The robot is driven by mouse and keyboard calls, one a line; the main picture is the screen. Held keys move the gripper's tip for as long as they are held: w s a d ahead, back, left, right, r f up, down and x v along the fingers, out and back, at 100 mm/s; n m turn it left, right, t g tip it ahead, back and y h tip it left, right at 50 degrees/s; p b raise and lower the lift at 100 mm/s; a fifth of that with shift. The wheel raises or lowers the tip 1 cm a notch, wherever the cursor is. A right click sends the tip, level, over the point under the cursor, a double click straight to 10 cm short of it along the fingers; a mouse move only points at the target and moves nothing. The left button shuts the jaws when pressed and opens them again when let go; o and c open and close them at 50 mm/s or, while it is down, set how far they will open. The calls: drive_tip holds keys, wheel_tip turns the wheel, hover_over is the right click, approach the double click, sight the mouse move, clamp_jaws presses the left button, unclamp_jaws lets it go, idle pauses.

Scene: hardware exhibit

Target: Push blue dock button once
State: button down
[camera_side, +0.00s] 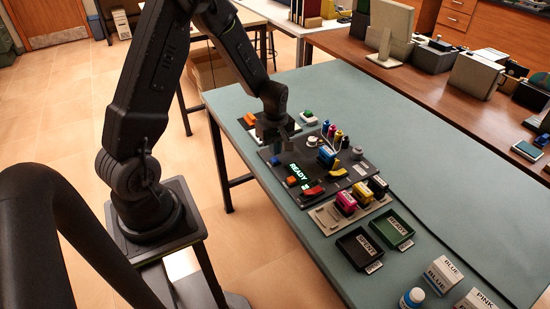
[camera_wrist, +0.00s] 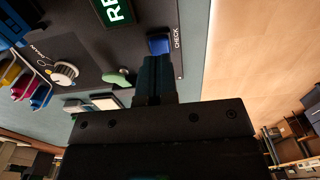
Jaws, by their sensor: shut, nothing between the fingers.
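A blue button (camera_wrist: 159,45) sits on the dark panel (camera_wrist: 85,40) beside the word CHECK in the wrist view. In the side view a small blue spot (camera_side: 276,161) shows on the panel (camera_side: 283,153) just below my gripper. My gripper (camera_side: 275,138) hangs over the far left end of the panel. In the wrist view its fingers (camera_wrist: 158,62) are shut and empty, with their tips close to the blue button. I cannot tell whether they touch it. A green READY display (camera_side: 298,172) is lit on the panel.
The panel also carries an orange button (camera_side: 291,181), a red lever (camera_side: 313,191) and a blue cartridge (camera_side: 327,155). A knob (camera_wrist: 64,74) shows in the wrist view. Several cartridges stand on a beige rack (camera_side: 327,216).

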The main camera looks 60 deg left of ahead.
sight(275, 159)
drive_tip(key=shift+f, duration=1.4)
idle(0.6)
drive_tip(key=shift+r, duration=3.55)
drive_tip(key=s+d+r+m+t, duration=0.2)
drive_tip(key=d+r+m, duration=0.3)
drive_tip(key=r, duration=0.4)
drive_tip(key=s+d+r+m+t, duration=0.3)
drive_tip(key=s+d+r+m, duration=0.7)
drive_tip(key=s+m, duration=0.3)
drive_tip(key=shift+s+d+r+t, duration=0.3)
drive_tip(key=shift+s+d+r, duration=0.05)
drive_tip(key=shift+r, duration=0.5)
